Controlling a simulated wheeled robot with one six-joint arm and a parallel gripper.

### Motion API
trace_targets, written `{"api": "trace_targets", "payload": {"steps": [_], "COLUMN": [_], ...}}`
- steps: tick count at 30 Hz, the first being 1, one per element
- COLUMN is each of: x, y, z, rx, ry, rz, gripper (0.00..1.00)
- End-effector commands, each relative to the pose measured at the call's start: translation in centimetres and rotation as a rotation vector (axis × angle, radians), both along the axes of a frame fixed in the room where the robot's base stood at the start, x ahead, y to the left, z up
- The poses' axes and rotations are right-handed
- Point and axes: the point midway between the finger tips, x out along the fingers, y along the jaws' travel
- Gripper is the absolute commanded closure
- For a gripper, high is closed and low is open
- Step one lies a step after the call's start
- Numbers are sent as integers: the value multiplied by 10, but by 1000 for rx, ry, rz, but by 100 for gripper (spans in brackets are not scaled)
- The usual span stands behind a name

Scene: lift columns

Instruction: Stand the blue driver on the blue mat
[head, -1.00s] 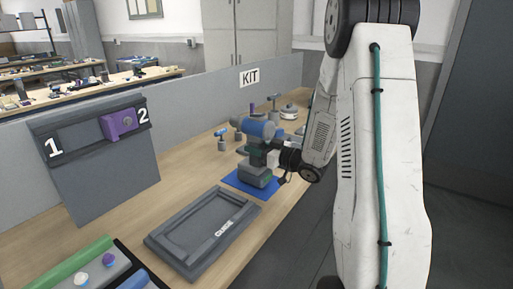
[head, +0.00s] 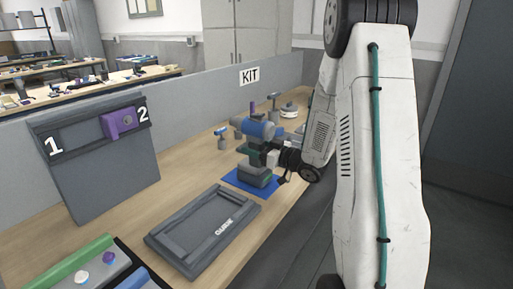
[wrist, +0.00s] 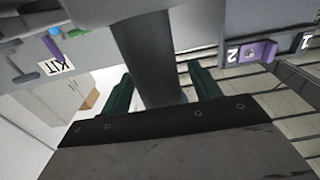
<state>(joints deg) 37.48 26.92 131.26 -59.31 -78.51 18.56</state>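The blue driver (head: 258,130), grey with a blue body, stands upright in the head view. Its broad grey base (head: 254,177) rests on the blue mat (head: 233,182). My gripper (head: 257,156) is at its handle, coming from the right, and hides part of it. In the wrist view the driver's grey handle (wrist: 148,60) runs between the two green fingers of my gripper (wrist: 161,90). The fingers stand wide, with a gap visible beside the handle, so the gripper looks open around it.
A grey tray (head: 160,240) lies just in front of the mat. A grey board (head: 100,170) numbered 1 and 2 holds a purple piece (head: 120,121). Small bottles (head: 221,140) and a round pot (head: 289,110) stand behind the driver. A low wall runs behind the bench.

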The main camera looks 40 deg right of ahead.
Motion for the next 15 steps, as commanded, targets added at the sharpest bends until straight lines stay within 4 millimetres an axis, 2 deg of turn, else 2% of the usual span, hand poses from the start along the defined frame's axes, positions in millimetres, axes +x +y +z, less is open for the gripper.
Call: {"api": "trace_targets", "payload": {"steps": [8,11,15], "x": [-3,-12,-34], "y": [-1,-5,-14], "z": [-2,-1,-1], "rx": [1,1,0], "ry": [4,3,3], "rz": [-1,-3,-4], "gripper": [38,38,38]}}
